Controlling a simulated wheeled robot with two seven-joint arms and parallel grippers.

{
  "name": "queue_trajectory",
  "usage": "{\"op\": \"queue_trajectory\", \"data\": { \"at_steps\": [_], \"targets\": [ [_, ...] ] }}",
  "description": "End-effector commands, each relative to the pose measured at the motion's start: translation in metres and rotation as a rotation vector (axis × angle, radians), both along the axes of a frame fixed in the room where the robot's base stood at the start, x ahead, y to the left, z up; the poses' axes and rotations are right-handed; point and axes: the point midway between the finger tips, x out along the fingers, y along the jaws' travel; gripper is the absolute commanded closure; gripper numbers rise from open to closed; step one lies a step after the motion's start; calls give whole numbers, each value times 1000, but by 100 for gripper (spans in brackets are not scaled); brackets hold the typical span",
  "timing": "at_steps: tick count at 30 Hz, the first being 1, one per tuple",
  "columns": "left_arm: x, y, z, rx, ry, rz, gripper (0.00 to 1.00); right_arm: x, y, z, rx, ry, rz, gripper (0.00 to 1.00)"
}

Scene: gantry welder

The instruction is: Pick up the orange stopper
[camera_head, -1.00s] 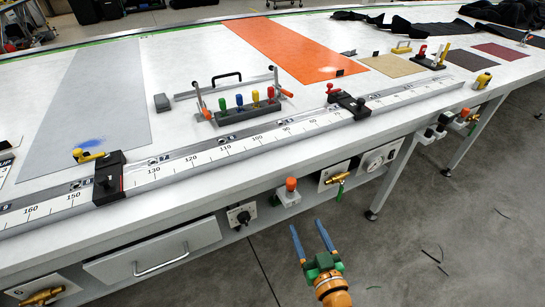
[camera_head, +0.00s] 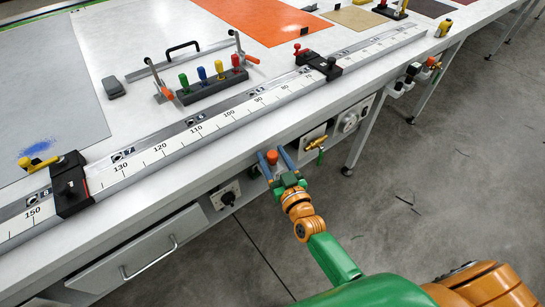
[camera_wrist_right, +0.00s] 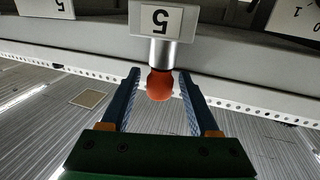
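The orange stopper (camera_head: 274,157) is a small rounded knob on the front side of the long table, between my right gripper's fingers in the head view. In the right wrist view the orange stopper (camera_wrist_right: 159,86) sits on a short metal stem at a light box marked 5. My right gripper (camera_head: 272,152) is open, with one blue finger on each side of the stopper. Gaps show between the stopper and both fingers in the wrist view (camera_wrist_right: 160,74), so it is not gripped. The stopper's box is mostly hidden by the gripper in the head view. My left gripper is not in view.
A grey panel with a black knob (camera_head: 226,196) is left of the stopper. A panel with a yellow valve (camera_head: 315,143) and a round gauge (camera_head: 349,122) are right. The ruler rail (camera_head: 200,132) runs above. Open floor (camera_head: 420,170) lies in front.

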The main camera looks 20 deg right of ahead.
Motion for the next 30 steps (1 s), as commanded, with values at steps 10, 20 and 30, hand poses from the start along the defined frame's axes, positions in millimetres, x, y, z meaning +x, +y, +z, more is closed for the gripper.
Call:
{"op": "queue_trajectory", "data": {
  "at_steps": [10,20,30],
  "targets": [
    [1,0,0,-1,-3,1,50,0,0,0,0,1,0,100],
    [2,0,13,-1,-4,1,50,0,0,24,3,-2,0,100],
    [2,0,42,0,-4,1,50,-70,-15,98,-3,8,-1,100]
  ]
}}
